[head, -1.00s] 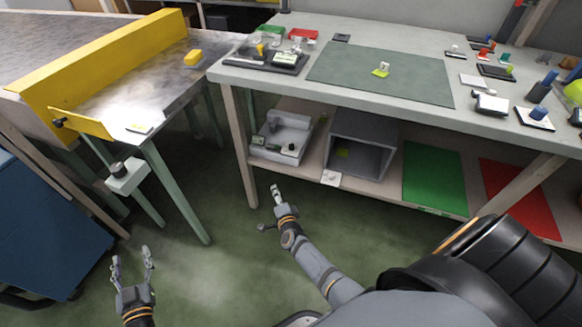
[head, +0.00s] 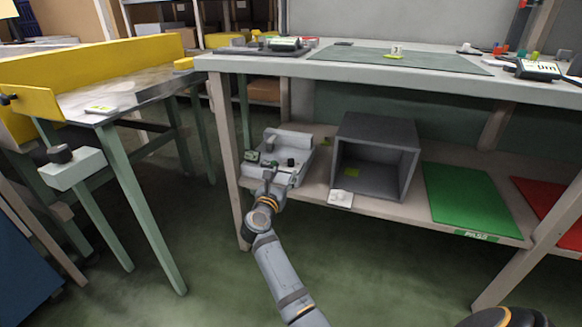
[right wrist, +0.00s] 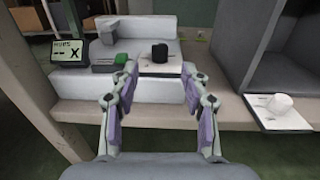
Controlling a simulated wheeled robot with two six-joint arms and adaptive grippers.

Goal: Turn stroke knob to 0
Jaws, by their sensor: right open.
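A light grey machine (head: 290,140) stands on the lower shelf. In the right wrist view it carries a black round knob (right wrist: 159,53) on a white plate. A small display (right wrist: 68,52) reading "-- X" and a green-topped grey block (right wrist: 108,63) are left of it. A white knob (right wrist: 280,103) sits on another white plate at the shelf's front edge. I cannot read which is the stroke knob. My right gripper (right wrist: 159,74) is open and empty, its fingers spread in front of the machine, below the black knob. In the head view it (head: 268,170) overlaps the machine's front. My left gripper is out of view.
A grey open box (head: 376,115) stands right of the machine, and a green mat (head: 470,198) lies farther right on the shelf. The table leg (head: 226,150) is close on the left. The workbench top (head: 350,68) overhangs the shelf. Another black knob (head: 60,153) is below the conveyor.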

